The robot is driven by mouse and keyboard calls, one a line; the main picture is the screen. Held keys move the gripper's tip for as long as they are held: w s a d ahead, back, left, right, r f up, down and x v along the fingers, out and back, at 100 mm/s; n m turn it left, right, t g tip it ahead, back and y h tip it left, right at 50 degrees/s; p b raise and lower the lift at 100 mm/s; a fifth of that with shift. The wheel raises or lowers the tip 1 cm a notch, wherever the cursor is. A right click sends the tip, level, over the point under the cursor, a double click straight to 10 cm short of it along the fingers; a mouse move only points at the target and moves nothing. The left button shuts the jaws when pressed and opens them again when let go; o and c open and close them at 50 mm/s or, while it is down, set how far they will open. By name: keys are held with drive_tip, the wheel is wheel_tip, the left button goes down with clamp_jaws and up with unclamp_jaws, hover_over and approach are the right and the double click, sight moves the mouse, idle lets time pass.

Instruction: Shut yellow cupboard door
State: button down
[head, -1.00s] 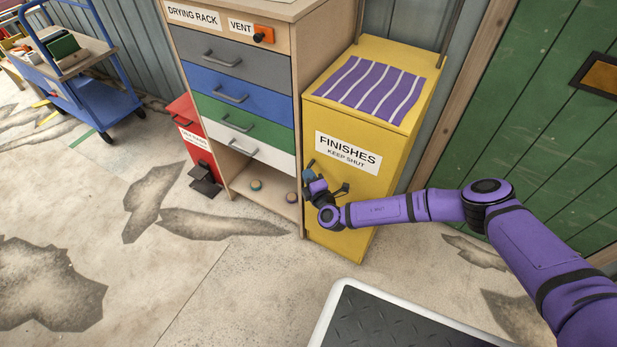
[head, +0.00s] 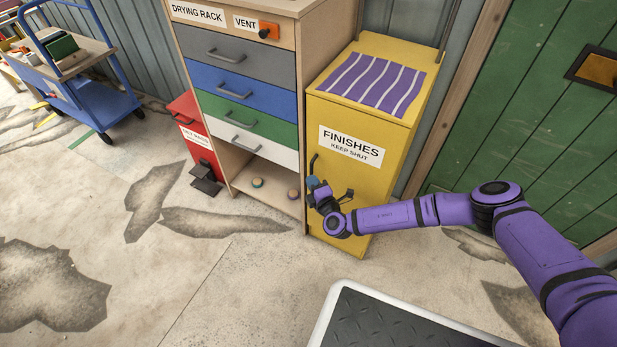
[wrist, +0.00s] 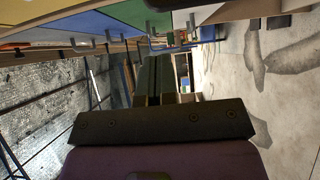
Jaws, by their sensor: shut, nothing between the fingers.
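The yellow cupboard (head: 395,110) stands right of the drawer unit, with a purple striped cloth on top. Its front door (head: 335,118) carries a "FINISHES KEEP SHUT" label and looks flush with the body; I see no clear gap, but my arm covers the lower part. A dark door handle (head: 313,163) shows at the door's left side. My gripper (head: 314,184) is shut and empty, just below this handle and in front of the door; I cannot tell whether it touches. In the wrist view my shut fingers (wrist: 153,80) point along the fronts, beside a yellow surface (wrist: 40,22).
The drawer unit (head: 240,75) with grey, blue, green and white drawers is left of the cupboard, with small round items on its open shelf. A red bin (head: 190,125) and blue trolley (head: 95,95) stand further left. The floor in front is clear.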

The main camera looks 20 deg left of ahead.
drive_tip(key=v, duration=0.8)
drive_tip(key=shift+s, duration=0.25)
drive_tip(key=shift+d, duration=0.1)
drive_tip(key=d+r+n+g+y, duration=0.1)
drive_tip(key=d+r+n+g, duration=0.4)
drive_tip(key=r+n, duration=0.55)
drive_tip(key=w+d+r+n+g, duration=0.1)
drive_tip(key=d+r+n+g, duration=0.1)
drive_tip(key=r+n+g, duration=0.7)
drive_tip(key=d+r+n+g+y, duration=0.1)
drive_tip(key=d+r+n+g, duration=0.3)
drive_tip(key=r+n, duration=0.85)
drive_tip(key=s+d+r+n+t+h, duration=0.3)
drive_tip(key=s+d+r, duration=0.4)
drive_tip(key=d+r, duration=0.3)
drive_tip(key=s+d+r+n+t+h, duration=0.4)
drive_tip(key=s+d+r+h, duration=0.3)
drive_tip(key=d, duration=0.8)
drive_tip(key=s+d+r+n+t+h, duration=0.4)
drive_tip(key=s+d+r, duration=0.3)
drive_tip(key=d+r, duration=0.5)
drive_tip(key=shift+d+r+n+h, duration=0.25)
drive_tip(key=shift+r+n+h, duration=0.3)
drive_tip(key=shift+h, duration=0.25)
